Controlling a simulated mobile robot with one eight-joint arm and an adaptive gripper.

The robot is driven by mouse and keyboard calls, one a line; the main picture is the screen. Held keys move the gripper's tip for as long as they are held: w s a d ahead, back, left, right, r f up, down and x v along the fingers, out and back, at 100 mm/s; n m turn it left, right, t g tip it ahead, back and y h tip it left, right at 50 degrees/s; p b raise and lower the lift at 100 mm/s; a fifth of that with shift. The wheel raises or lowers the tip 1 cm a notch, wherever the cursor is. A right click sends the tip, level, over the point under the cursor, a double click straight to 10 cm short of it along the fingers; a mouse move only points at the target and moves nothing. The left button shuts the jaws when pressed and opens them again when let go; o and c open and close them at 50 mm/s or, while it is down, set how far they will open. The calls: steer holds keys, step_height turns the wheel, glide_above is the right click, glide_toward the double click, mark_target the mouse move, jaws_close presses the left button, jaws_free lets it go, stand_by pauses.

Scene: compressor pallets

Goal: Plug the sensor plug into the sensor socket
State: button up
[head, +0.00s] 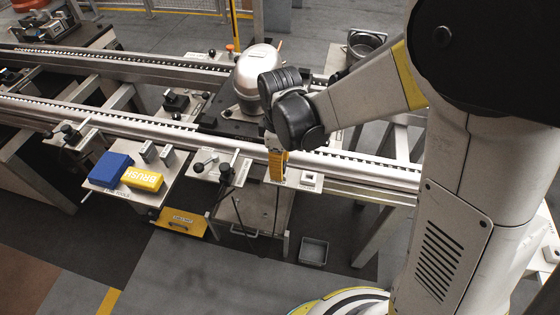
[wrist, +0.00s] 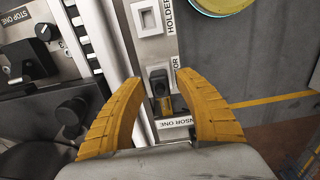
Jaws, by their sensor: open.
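My gripper (head: 278,168) points down at the small plate on the front rail; its yellow fingers look narrow from the head. In the wrist view the gripper (wrist: 158,79) is open, with one finger to each side of a black block (wrist: 158,84) that looks like the sensor plug. Gaps show on both sides of it. Letters ending in "OR" are beside it, and "SENSOR ONE" is on a label below it. I cannot tell how deep the block sits. A white block with a square recess (wrist: 148,17), beside the word "HOLDER", is above; it also shows in the head view (head: 311,178).
A silver compressor (head: 254,75) stands on the conveyor behind my gripper. A side shelf left holds a blue block (head: 110,169) and a yellow brush block (head: 143,179). A stop unit with black knobs (wrist: 70,112) is left in the wrist view. A grey tray (head: 313,251) is on the floor.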

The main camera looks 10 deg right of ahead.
step_height(320, 180, up, 12)
stand_by(0.4)
stand_by(0.3)
steer(key=s+d+r+m+t, duration=0.3)
steer(key=s+d+m+t, duration=0.4)
steer(key=s+d+m, duration=0.4)
steer(key=d+m, duration=0.2)
steer(key=m, duration=0.1)
steer(key=shift+d+r, duration=0.2)
steer(key=shift+d, duration=0.05)
steer(key=shift+w, duration=0.1)
